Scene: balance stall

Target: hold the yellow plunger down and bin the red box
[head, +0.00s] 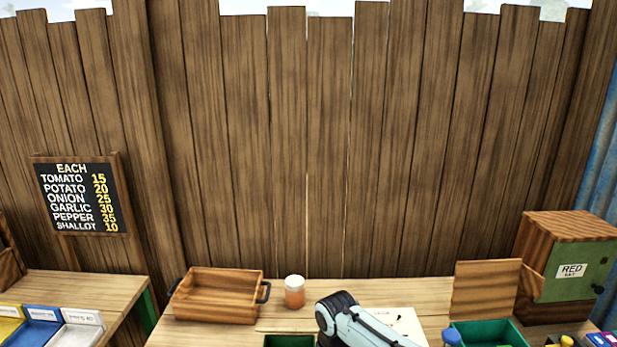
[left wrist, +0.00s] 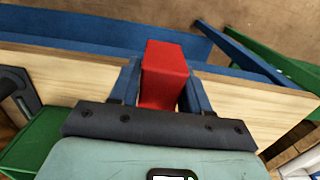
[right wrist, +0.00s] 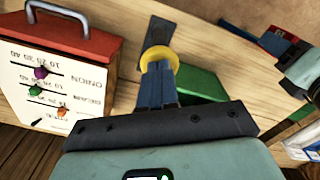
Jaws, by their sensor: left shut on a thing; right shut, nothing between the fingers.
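The red box (left wrist: 165,72) is a small upright block between the blue fingers of my left gripper (left wrist: 165,98), which is shut on it above the wooden table. The left gripper and the red box (right wrist: 274,42) also show at the right of the right wrist view. The yellow plunger (right wrist: 160,56) shows as a round rim at the tips of my right gripper (right wrist: 158,72). The right gripper is shut and empty, its fingers hiding the plunger's middle. I cannot tell how far down the plunger is. Neither gripper's fingers show in the head view.
A red-topped case (right wrist: 62,42) with a handle and coloured sliders stands left of the right gripper. A green container (right wrist: 203,84) is just right of it. A wooden tray (head: 215,300), an orange jar (head: 294,292) and a cabinet labelled RED (head: 565,255) stand on the table.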

